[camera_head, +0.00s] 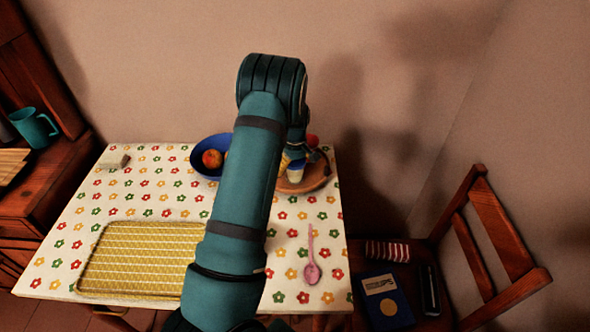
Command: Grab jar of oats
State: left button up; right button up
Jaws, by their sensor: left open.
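My left arm rises from the bottom middle and bends over the far side of the table, hiding much behind it. My left gripper (319,157) is mostly hidden by the arm; its dark end shows over the round wooden plate (318,178). It is open. A small pale container (296,171) with a yellowish upper part stands on the plate close to the gripper. I cannot tell whether it is the jar of oats, or whether the gripper touches it. No other jar is clear. My right gripper is out of view.
A blue bowl (198,157) with fruit is left of the arm. A yellow patterned tray (140,262), a pink spoon (312,270) and a pale block (114,161) lie on the flowered tablecloth. A wooden chair (490,235) holding a book (386,299) stands right. A teal mug (35,128) is far left.

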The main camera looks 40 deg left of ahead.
pick_arm(q)
jog(key=c, duration=1.3)
